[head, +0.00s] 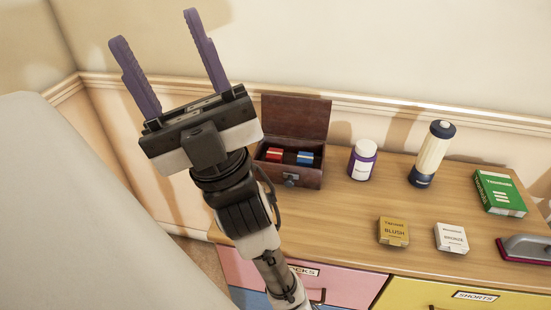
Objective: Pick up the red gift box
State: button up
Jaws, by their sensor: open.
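A small red box (274,154) with a light band lies inside an open dark wooden chest (303,178), at its left; it appears to be the red gift box. A small blue box (305,158) lies in the chest to its right, with something dark between them. The chest's front wall partly hides both boxes. My gripper (154,28) has two purple fingers spread wide apart with nothing between them. It is raised in the upper left of the head view, to the left of the chest and apart from it.
The chest stands on the left of a wooden dresser top (340,220), its lid raised. A wall stands behind.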

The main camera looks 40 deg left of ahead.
aim_at(274, 155)
jog(key=j+u, duration=0.1)
jog(key=u, duration=0.25)
jog(key=j+u, duration=0.1)
jog(key=u, duration=0.2)
jog(key=k+j+u, duration=0.1)
jog(key=u, duration=0.25)
